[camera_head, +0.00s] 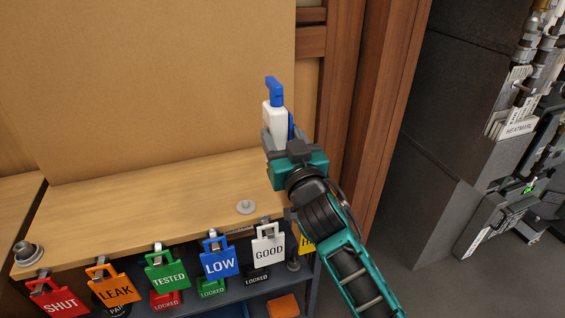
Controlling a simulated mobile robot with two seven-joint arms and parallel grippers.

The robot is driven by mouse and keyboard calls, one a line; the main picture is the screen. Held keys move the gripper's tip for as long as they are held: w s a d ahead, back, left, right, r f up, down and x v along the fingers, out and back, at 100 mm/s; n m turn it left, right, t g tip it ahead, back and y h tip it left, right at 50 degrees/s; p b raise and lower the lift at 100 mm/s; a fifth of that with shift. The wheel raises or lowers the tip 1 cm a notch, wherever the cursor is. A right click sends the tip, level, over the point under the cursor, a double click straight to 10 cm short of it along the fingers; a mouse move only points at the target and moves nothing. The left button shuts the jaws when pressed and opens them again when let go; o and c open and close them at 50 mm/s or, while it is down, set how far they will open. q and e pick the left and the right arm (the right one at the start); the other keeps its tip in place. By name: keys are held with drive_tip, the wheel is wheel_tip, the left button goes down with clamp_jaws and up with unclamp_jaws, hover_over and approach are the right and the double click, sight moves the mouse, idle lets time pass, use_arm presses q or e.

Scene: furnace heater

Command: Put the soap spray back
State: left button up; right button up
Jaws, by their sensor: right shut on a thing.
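The soap spray (273,118) is a white bottle with a blue spray head, upright near the right end of the wooden shelf. My right gripper (276,135) is shut on its lower part, reaching in from the lower right. The gripper hides the bottle's base, so I cannot tell whether it touches the shelf. The wooden shelf (130,205) is mostly bare. My left gripper is not in view.
Coloured tags (168,273) hang along the shelf's front edge. A small grey disc with a peg (245,206) and a metal fitting (27,252) sit on the shelf. A wooden post (365,110) and dark furnace casing (455,120) stand to the right.

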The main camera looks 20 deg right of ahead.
wheel_tip(320, 180, down, 5)
drive_tip(key=shift+r+b, duration=0.2)
drive_tip(key=shift+b, duration=0.5)
drive_tip(key=shift+o, duration=0.8)
drive_tip(key=shift+f, duration=0.1)
drive_tip(key=o, duration=0.5)
drive_tip(key=shift+c, duration=0.2)
drive_tip(key=shift+s, duration=0.1)
